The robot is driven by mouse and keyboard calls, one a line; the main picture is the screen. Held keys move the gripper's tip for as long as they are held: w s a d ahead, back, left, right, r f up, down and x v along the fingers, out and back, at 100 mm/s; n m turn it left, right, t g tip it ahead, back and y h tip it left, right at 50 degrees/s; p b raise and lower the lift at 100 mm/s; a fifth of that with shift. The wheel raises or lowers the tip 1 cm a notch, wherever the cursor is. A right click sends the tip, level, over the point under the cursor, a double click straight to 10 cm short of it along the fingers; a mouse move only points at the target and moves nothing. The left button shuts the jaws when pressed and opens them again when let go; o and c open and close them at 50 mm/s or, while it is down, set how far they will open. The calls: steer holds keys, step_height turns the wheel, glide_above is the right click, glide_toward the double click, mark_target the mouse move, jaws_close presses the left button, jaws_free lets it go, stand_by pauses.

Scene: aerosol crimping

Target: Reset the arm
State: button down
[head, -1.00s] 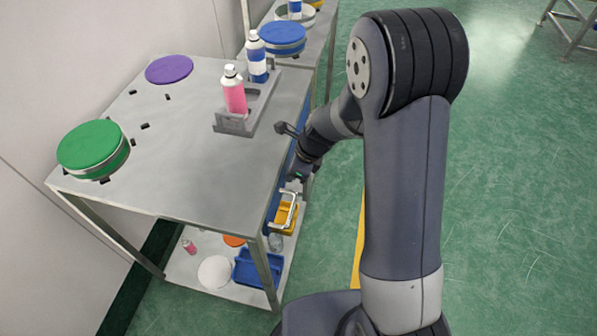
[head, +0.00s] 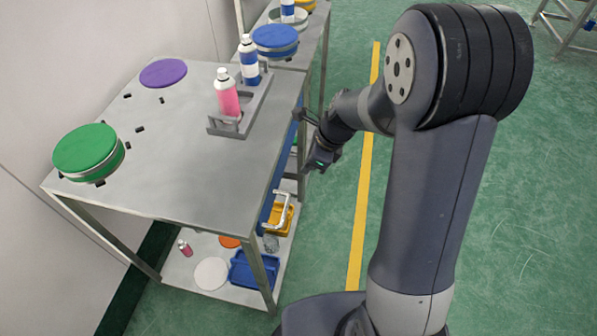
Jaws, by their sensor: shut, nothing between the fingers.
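My arm reaches out from the lower right, its links bent over at the top. My gripper (head: 301,114) shows small at the right edge of the steel table (head: 190,195), beside the tray with the bottles and apart from it. It is shut and holds nothing. Part of the wrist is turned away, so the fingertips show only as a small dark shape.
A grey holder (head: 228,130) on the table bears a pink bottle (head: 228,97) and a blue bottle (head: 249,65). Green (head: 87,150) and purple (head: 163,73) discs lie left. The lower shelf holds a blue bin (head: 254,268).

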steer(key=v, duration=0.3)
steer(key=shift+d+r, duration=0.15)
steer(key=shift+r, duration=0.1)
steer(key=w+a+f+b, duration=0.1)
steer(key=w+a+f, duration=0.1)
steer(key=a+f, duration=0.5)
step_height(320, 180, down, 2)
steer(key=shift+f, duration=0.15)
steer(key=shift+a, duration=0.1)
steer(key=shift+s, duration=0.1)
stand_by(0.4)
